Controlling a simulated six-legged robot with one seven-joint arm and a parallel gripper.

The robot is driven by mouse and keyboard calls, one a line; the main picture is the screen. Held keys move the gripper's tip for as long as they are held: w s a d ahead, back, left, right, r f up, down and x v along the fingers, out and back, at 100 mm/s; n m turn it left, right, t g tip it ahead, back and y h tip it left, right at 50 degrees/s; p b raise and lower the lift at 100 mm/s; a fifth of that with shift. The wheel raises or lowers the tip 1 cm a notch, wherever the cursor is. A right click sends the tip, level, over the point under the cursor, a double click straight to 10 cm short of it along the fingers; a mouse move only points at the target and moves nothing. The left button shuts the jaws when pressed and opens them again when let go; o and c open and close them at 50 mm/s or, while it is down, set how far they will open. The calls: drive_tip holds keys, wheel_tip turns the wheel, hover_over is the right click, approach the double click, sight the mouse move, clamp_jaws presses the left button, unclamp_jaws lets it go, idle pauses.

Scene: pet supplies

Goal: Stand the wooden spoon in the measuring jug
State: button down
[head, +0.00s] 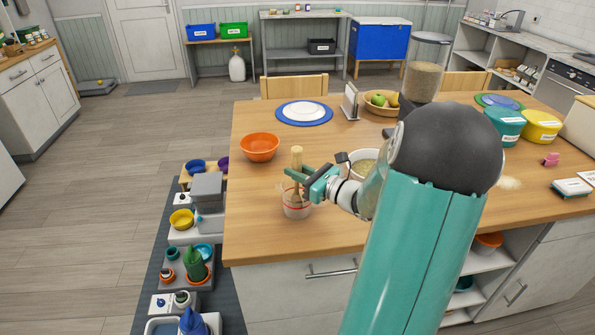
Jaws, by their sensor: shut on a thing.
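The wooden spoon (297,158) is upright, its thick pale end pointing up above my gripper. My teal gripper (298,177) is shut on the spoon's shaft, reaching in from the right. The clear measuring jug (297,211), with a red line around it, stands on the table near its front left edge, directly below the gripper. The spoon's lower part appears to be inside the jug, seen through its wall. I cannot tell whether its tip touches the bottom.
An orange bowl (259,147) stands behind and left of the jug on the wooden table (262,205). A bowl of grain (363,163) stands to the right, partly behind my arm. A plate (303,111) and a fruit basket (377,107) are farther back. Bare tabletop lies in front of the jug.

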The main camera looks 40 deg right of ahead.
drive_tip(key=shift+f, duration=0.15)
drive_tip(key=c, duration=1.3)
unclamp_jaws()
